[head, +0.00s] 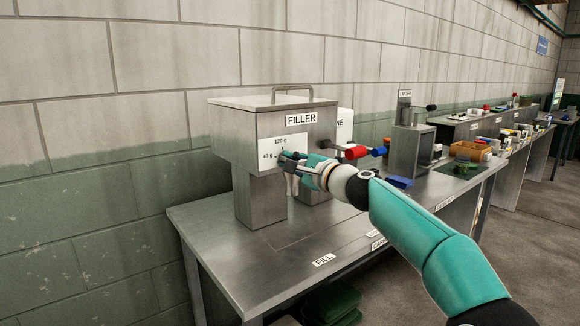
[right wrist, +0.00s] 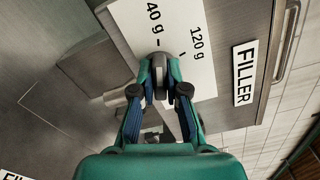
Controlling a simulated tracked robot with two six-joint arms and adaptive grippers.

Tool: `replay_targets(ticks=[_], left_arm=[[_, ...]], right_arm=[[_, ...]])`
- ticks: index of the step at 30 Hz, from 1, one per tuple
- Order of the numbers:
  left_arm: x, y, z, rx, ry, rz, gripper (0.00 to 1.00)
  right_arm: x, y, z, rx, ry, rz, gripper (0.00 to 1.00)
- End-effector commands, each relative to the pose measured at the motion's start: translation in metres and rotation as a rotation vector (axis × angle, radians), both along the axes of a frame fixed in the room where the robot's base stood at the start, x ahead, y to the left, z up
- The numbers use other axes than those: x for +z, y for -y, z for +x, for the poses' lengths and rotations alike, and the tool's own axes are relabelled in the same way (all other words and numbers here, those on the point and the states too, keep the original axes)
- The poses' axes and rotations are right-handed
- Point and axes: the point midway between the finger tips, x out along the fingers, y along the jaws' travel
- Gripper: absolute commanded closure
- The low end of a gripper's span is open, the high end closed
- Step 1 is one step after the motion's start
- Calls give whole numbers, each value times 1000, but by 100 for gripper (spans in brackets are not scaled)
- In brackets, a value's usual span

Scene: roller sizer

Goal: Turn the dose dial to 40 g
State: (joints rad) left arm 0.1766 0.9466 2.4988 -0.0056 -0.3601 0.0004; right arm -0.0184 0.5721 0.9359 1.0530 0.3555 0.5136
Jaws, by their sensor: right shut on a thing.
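The grey metal filler (head: 230,140) stands on the steel bench. On its front is a white dose scale (head: 297,142) marked 40 g and 120 g. In the right wrist view the scale (right wrist: 185,35) shows black tick marks beside both labels. My right gripper (head: 287,158) is at the lower part of this scale. In the right wrist view my right gripper (right wrist: 160,85) is shut on the small dark dose dial (right wrist: 159,62). My left gripper is not in view.
A red-ended lever (head: 357,153) and a blue-ended part (head: 379,151) stick out right of the filler. A grey machine (head: 406,150) stands farther right. The bench front (head: 270,262) near the FILL label is clear. A wall stands behind.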

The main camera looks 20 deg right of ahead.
Motion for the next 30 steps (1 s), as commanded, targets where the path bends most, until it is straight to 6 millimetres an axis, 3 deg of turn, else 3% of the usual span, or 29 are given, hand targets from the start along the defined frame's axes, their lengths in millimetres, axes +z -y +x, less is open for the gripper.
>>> replay_targets(ticks=[1,17,18,21,30], left_arm=[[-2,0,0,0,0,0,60],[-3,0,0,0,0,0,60],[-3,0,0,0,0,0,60],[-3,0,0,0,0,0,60],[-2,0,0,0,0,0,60]], right_arm=[[-9,-4,1,11,-10,-14,100],[-9,-5,1,13,-2,-41,100],[-9,-5,1,14,-2,-41,80],[-8,-4,1,12,0,-39,64],[-4,-2,0,6,6,-36,61]])
